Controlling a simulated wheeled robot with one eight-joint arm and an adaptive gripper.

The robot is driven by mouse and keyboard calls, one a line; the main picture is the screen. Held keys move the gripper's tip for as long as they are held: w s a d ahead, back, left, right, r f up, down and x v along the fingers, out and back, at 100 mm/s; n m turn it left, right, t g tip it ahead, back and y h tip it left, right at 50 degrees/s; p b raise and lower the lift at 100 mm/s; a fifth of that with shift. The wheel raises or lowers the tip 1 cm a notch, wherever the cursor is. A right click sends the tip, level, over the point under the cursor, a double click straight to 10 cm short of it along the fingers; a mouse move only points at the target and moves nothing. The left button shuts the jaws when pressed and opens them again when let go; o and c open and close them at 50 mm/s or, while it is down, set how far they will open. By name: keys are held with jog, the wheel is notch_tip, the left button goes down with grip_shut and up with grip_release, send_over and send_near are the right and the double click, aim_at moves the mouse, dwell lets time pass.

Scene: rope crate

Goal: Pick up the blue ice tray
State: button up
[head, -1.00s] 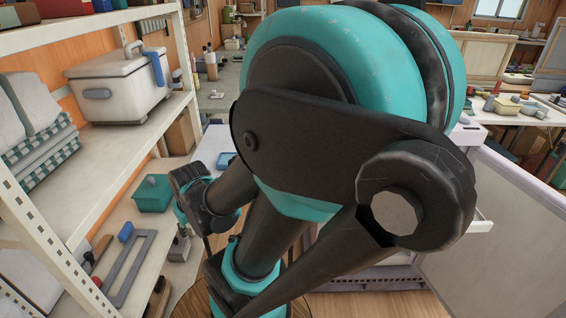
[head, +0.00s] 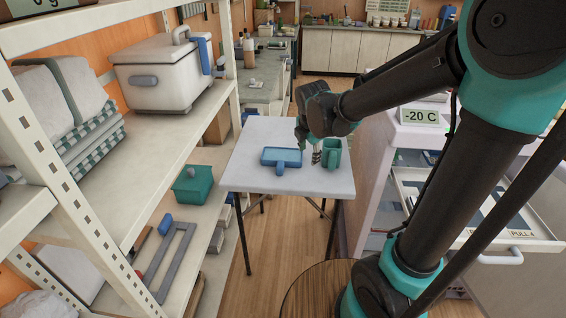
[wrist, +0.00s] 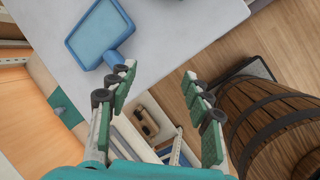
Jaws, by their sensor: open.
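The blue ice tray (head: 281,156) is a shallow rectangular tray with a short handle, lying flat on the light table (head: 300,183). In the wrist view the blue ice tray (wrist: 97,34) is at the upper left, its handle toward my gripper's left finger. My gripper (wrist: 159,75) is open, with nothing between its fingers. In the head view my gripper (head: 316,156) is over the table, right of the tray and apart from it; its fingers are small there.
White shelving (head: 150,131) with a cooler (head: 155,79) stands at left. A freezer with an open drawer (head: 475,210) is at right. A wooden barrel (wrist: 267,124) shows at right in the wrist view.

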aim_at(280, 163)
jog(key=w+a+r+n, duration=0.2)
jog(key=w+a+n, duration=0.2)
jog(key=a+n, duration=0.6)
jog(key=x, duration=1.7)
jog(key=shift+w+a, duration=0.25)
jog(key=shift+c, duration=0.2)
grip_shut()
